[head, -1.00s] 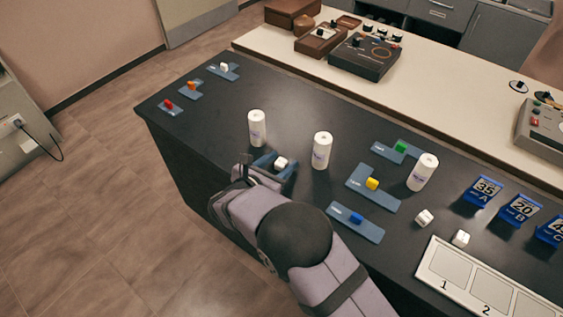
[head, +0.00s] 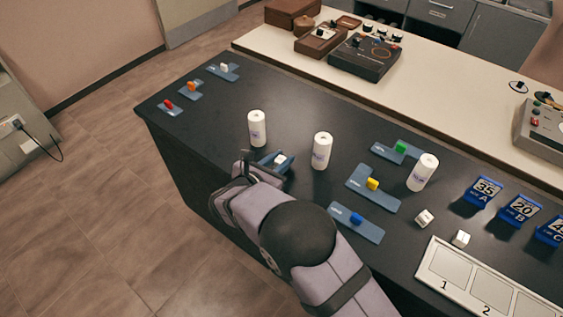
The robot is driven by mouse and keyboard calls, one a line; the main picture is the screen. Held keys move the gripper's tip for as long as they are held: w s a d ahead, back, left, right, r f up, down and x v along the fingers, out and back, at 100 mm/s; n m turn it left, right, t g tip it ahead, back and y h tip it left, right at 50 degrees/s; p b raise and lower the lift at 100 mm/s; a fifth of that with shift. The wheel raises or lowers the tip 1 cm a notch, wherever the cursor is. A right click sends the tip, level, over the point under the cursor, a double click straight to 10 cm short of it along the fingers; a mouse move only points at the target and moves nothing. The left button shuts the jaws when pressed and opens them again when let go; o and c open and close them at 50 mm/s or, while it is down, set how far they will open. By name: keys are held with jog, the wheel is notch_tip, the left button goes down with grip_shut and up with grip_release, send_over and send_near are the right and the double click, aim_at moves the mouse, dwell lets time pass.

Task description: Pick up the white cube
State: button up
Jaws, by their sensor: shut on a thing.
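A white cube (head: 280,159) is at the tip of my gripper (head: 276,162), near the front edge of the dark table. My gripper is shut on this cube, though my arm hides much of the jaws. Blue-grey surfaces show around the cube; I cannot tell whether it touches anything below. Another white cube (head: 224,67) sits on a blue-grey plate at the far left end of the table.
White cylinders stand close behind my gripper (head: 257,130) and to its right (head: 321,152); another (head: 422,173) is farther right. Plates hold blue (head: 356,218), yellow (head: 372,184) and green (head: 401,147) blocks. Whitish dice (head: 424,218) lie near a numbered tray (head: 433,276).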

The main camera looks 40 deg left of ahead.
aim_at(281, 159)
notch_tip(281, 159, up, 9)
jog(key=shift+b, duration=0.5)
